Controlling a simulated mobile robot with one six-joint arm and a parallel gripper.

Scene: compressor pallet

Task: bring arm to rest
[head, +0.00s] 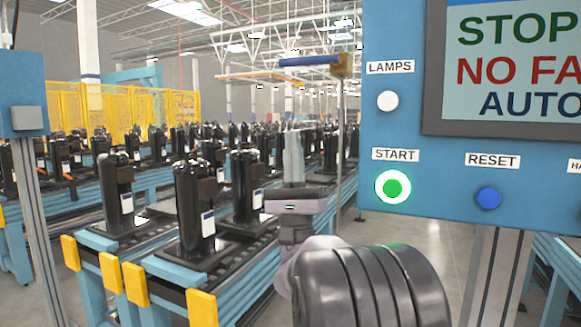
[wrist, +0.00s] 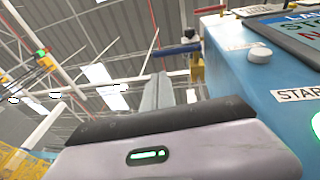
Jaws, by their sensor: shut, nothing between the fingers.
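My gripper (head: 292,155) points upward in the head view, left of the blue control panel (head: 374,140). Its fingers are shut with nothing between them. In the wrist view the fingers (wrist: 158,92) rise above the pale gripper body, which shows a green light. My dark ribbed arm link fills the bottom middle of the head view. The gripper looks clear of the panel in both views.
The panel carries a lit green START button (head: 393,187), a blue RESET button (head: 488,198), a white lamp (head: 387,101) and a screen (head: 515,70). Black compressors (head: 195,205) stand on blue conveyors at left. A yellow fence (head: 110,108) lies behind. A post (head: 40,220) stands at far left.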

